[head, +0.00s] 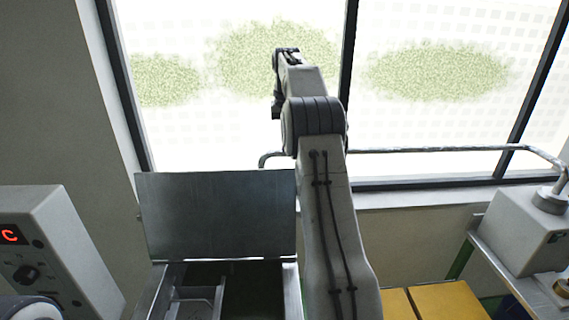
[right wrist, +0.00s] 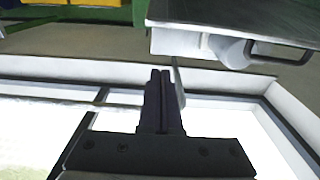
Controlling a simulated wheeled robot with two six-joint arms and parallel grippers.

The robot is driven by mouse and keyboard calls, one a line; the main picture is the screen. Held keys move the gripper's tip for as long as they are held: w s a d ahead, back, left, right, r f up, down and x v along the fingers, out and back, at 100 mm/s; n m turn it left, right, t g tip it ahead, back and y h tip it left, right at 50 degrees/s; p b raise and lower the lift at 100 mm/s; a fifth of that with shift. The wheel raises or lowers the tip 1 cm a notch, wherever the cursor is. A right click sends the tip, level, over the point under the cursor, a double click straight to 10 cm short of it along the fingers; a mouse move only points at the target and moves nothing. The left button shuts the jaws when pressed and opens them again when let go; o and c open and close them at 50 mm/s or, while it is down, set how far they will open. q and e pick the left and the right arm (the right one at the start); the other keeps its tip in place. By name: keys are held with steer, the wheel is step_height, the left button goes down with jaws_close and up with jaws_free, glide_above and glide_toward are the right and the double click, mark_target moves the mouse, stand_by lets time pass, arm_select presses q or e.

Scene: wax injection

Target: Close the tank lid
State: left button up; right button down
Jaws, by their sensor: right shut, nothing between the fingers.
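The tank (head: 291,290) is open. Its flat grey metal lid (head: 215,215) stands raised at the back edge, close to upright. My right arm reaches past the lid's right side toward the window, and its wrist is high beyond the lid. In the right wrist view my right gripper (right wrist: 160,75) is shut and empty, its fingers together. A grey metal panel (right wrist: 235,18), probably the lid, is at the upper right there, apart from the fingertips. My left gripper is out of view.
A grey control box (head: 45,250) with a red display is at the left. A white machine (head: 525,228) stands on a metal bench at the right. Yellow boxes (head: 450,300) lie right of my arm. A rail (head: 440,150) runs along the window behind.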

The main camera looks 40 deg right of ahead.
steer(key=s+f, duration=0.1)
steer(key=s+a+f+p, duration=0.2)
steer(key=f, duration=0.1)
stand_by(0.5)
